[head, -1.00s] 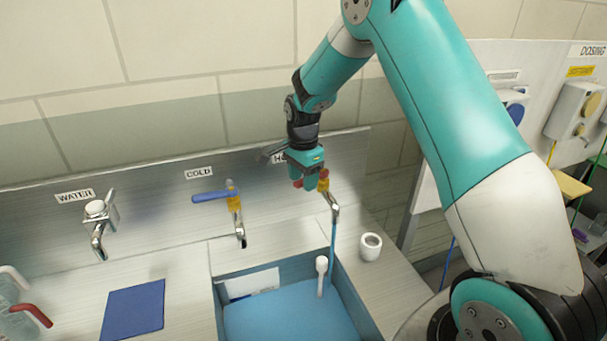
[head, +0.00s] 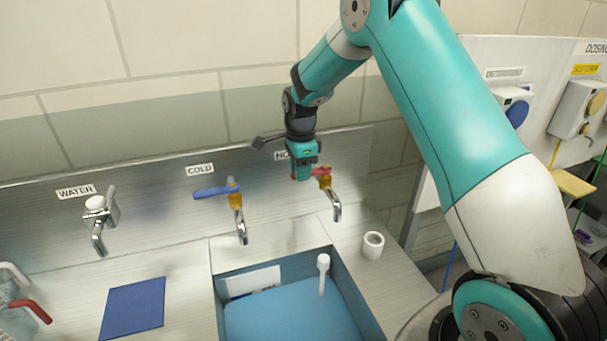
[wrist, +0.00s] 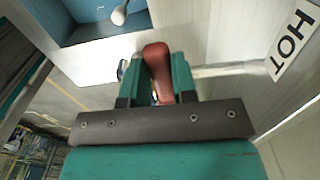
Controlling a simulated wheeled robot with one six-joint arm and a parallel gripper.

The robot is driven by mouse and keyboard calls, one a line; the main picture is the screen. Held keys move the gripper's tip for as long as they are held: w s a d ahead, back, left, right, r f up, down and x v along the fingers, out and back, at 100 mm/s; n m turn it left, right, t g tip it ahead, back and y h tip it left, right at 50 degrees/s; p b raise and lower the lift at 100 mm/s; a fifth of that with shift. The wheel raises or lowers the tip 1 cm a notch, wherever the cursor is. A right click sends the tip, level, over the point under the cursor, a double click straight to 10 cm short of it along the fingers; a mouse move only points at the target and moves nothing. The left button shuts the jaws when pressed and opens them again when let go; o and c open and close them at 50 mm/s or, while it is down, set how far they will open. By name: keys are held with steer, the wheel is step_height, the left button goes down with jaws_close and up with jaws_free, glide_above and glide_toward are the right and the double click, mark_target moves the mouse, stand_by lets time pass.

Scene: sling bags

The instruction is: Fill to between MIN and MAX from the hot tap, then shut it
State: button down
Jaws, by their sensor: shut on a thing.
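The hot tap (head: 326,184) has a brass body, a chrome spout and a red lever, under a partly hidden HOT label (wrist: 291,43). My gripper (head: 303,174) is shut on the red lever (wrist: 157,68), which points left along the wall in the head view. No water runs from the spout. The sink basin (head: 350,293) below holds blue water (head: 285,318). A white level card (head: 254,282) is on the basin's back wall; its marks are too small to read. A white-headed stick (head: 323,264) stands upright in the basin.
The cold tap (head: 237,200) with a blue lever is left of the hot tap, and the water tap (head: 98,222) is farther left. A white cup (head: 373,245) stands right of the basin. A blue mat (head: 133,308) and red-handled jug (head: 31,311) are at left.

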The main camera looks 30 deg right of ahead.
steer(key=shift+r, duration=0.1)
steer(key=c, duration=0.9)
jaws_free()
step_height(320, 180, up, 17)
steer(key=b, duration=0.4)
steer(key=shift+r, duration=0.2)
steer(key=s+a+f+n+y+b, duration=0.1)
steer(key=s+a+f+n, duration=0.2)
steer(key=s+a+n, duration=0.3)
steer(key=s+a+f+n+y+b, duration=0.1)
steer(key=s+a+f+n, duration=0.3)
steer(key=s+n, duration=0.8)
steer(key=s+a+f+n+y+b, duration=0.2)
steer(key=s+a+n, duration=0.7)
steer(key=s, duration=0.6)
steer(key=shift+s+f+n+b, duration=0.15)
steer(key=shift+s+f+b, duration=0.05)
steer(key=shift+f, duration=0.2)
steer(key=shift+s+f+n+b, duration=0.15)
steer(key=shift+f+b, duration=0.05)
steer(key=shift+f, duration=0.2)
